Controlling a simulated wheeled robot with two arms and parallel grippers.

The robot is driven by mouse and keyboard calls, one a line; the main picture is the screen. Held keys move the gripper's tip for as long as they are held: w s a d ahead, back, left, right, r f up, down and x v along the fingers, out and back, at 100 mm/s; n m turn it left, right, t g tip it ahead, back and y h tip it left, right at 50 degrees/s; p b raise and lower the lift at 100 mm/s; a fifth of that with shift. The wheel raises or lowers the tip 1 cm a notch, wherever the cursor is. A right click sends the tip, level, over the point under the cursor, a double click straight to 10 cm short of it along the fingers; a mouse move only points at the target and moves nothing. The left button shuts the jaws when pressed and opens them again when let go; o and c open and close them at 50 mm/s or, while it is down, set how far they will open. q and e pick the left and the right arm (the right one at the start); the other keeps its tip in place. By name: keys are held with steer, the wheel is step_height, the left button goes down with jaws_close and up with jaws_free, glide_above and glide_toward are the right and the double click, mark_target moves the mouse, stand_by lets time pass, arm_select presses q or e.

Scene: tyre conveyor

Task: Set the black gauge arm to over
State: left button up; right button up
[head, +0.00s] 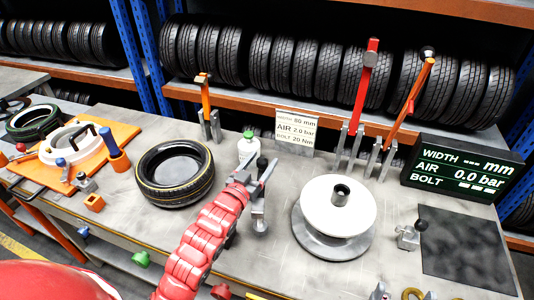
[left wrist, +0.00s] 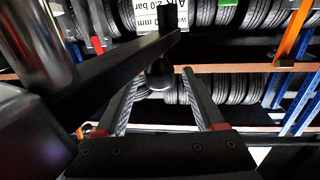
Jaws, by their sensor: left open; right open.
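The black gauge arm (left wrist: 120,66) shows in the left wrist view as a dark bar slanting from a shiny metal post (left wrist: 38,40) on the left. A dark rounded knob (left wrist: 160,75) hangs at its far end, between my open fingers. In the head view my left gripper (head: 262,178) is at the small metal gauge stand (head: 259,205), partly hiding it. The left gripper (left wrist: 163,105) is open, with a finger on each side of the knob; I cannot tell whether they touch it. My right gripper is not in view.
A black tyre (head: 174,173) lies left of the gripper, and a white disc (head: 338,212) on a round base stands right. Upright tools stand at the back.

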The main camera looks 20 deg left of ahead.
arm_select(q)
steer(key=shift+w+d+p, duration=0.2)
steer(key=shift+w, duration=0.75)
steer(key=shift+w+d+p, duration=0.15)
steer(key=shift+w, duration=0.75)
steer(key=shift+c, duration=0.3)
jaws_close()
